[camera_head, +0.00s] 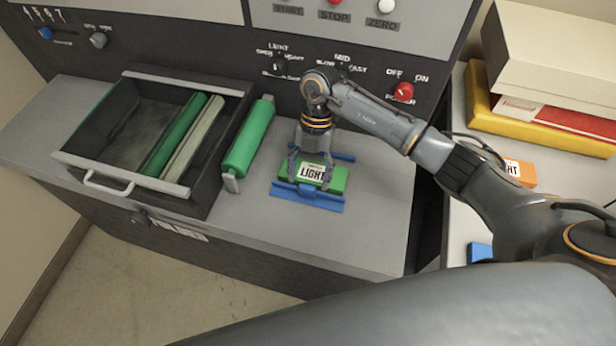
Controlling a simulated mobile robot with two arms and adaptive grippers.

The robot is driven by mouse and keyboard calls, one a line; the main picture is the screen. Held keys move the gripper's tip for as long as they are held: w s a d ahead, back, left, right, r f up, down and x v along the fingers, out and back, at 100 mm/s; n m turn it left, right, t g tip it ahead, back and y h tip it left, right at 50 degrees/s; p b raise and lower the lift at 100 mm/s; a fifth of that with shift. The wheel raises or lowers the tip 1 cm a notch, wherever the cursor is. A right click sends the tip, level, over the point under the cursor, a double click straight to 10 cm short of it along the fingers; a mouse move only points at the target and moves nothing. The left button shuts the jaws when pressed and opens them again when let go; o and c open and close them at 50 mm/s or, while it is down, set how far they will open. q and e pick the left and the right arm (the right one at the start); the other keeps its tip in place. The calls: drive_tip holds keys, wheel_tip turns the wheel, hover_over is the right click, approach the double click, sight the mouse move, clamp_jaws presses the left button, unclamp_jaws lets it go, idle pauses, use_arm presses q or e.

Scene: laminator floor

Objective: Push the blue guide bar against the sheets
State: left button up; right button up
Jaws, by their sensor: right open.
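A green block with a white LIGHT label (336,183) lies on the grey bench top, between two blue bars; I cannot see separate sheets in it. The front blue bar (306,198) runs along the near side of the block, touching it or very close. The rear blue bar (338,156) is partly hidden behind my right gripper. My right gripper (309,171) points down over the block, its open fingers spread to the left and right of the label. Whether the fingers touch the block or the front bar is unclear. My left gripper is out of the picture.
An open drawer (88,163) with green and pale rolls stands at the left. A green roller (249,138) lies between it and the block. The control panel with a red power knob (403,92) rises behind. The bench front right of the block is clear.

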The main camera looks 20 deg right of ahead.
sight(307, 194)
drive_tip(key=shift+x, duration=1.1)
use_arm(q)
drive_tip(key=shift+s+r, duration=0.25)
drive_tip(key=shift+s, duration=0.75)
use_arm(e)
drive_tip(key=shift+w, duration=0.1)
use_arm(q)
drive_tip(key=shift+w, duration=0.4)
use_arm(e)
clamp_jaws()
